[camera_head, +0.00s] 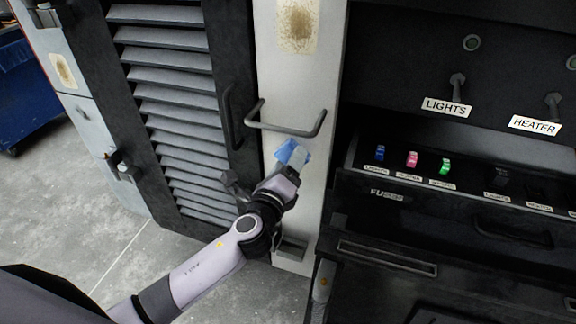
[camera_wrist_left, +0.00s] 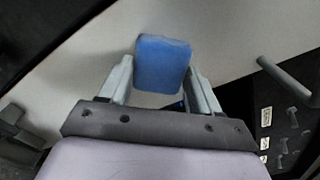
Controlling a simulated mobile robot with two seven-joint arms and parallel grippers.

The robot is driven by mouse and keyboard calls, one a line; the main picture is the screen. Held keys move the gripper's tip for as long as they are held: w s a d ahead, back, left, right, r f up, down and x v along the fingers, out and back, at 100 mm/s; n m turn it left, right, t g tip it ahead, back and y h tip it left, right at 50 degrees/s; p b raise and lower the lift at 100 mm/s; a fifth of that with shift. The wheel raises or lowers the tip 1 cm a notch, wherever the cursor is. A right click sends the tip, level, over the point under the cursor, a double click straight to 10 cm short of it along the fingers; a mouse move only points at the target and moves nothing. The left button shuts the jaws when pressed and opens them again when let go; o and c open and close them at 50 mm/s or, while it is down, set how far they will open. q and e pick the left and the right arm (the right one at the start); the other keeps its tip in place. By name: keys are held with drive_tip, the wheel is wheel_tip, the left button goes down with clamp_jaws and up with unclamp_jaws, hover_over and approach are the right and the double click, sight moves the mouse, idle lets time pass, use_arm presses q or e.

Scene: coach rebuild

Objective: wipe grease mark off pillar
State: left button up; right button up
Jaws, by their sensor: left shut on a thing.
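The white pillar (camera_head: 288,85) stands upright between the louvred door and the dark control panel. A brown speckled grease mark (camera_head: 297,25) is on the pillar near the top of the head view. My left gripper (camera_head: 289,160) is in front of the pillar, below the handle and well below the mark. It is shut on a blue cloth or sponge (camera_head: 293,153). In the left wrist view the blue piece (camera_wrist_left: 162,64) sits between the two fingers, with the pale pillar behind it. My right gripper is not in view.
A dark bar handle (camera_head: 286,130) sticks out from the pillar, between my left gripper and the mark. The louvred door (camera_head: 170,80) is at the left. A fuse drawer (camera_head: 450,205) juts out at the right. Another brown stain (camera_head: 63,70) is on a panel at far left.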

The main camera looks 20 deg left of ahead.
use_arm(q)
wheel_tip(320, 180, down, 10)
drive_tip(key=b, duration=0.9)
idle(0.5)
drive_tip(key=shift+s, duration=0.15)
drive_tip(key=shift+s+a, duration=0.1)
drive_tip(key=shift+s, duration=2.8)
drive_tip(key=shift+s, duration=1.5)
drive_tip(key=shift+a, duration=0.1)
